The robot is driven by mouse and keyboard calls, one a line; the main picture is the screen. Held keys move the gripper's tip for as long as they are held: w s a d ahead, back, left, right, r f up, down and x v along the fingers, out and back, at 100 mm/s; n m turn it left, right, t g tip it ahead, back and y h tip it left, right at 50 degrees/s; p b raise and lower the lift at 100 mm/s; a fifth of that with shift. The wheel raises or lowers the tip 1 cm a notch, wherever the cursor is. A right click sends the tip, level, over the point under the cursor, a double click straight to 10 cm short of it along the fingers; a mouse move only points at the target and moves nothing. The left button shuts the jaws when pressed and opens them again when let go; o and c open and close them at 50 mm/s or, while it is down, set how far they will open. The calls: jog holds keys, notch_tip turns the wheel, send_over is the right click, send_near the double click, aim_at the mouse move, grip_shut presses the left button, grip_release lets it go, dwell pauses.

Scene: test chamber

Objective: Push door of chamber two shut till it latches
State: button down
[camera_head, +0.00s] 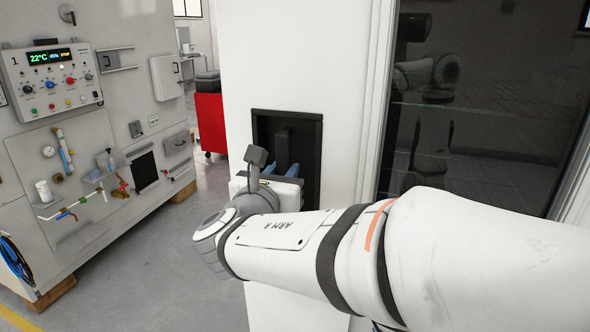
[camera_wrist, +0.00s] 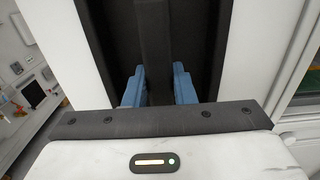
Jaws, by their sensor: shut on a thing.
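A large white door panel (camera_head: 300,50) stands in front of me, with a dark glass window (camera_head: 480,110) on its right. A black recess (camera_head: 316,165) in the white panel holds a dark upright handle bar (camera_head: 283,140). My gripper (camera_head: 281,168) reaches into the recess with its blue fingers on either side of the bar. In the wrist view, the gripper (camera_wrist: 158,72) is shut on the handle (camera_wrist: 155,45). The lower part of the handle is hidden behind the gripper body. The frames do not show whether the door is latched.
A white cabinet (camera_head: 90,130) labelled 1, with a control panel (camera_head: 55,78) and small fittings, stands at the left. A red cart (camera_head: 211,123) is behind, between cabinet and door. Grey floor (camera_head: 200,290) is clear between them.

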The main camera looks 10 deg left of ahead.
jog(key=shift+n+y, duration=0.3)
jog(key=shift+y, duration=0.2)
jog(key=s, duration=0.4)
jog(key=shift+d, duration=0.1)
jog(key=c, duration=1.6)
grip_release()
jog(key=o, duration=0.3)
jog(key=shift+s, duration=0.25)
jog(key=shift+o, duration=0.5)
jog(key=shift+w, duration=0.15)
jog(key=s+b, duration=0.2)
jog(key=s, duration=0.6)
jog(key=shift+a, duration=0.25)
jog(key=shift+w, duration=0.1)
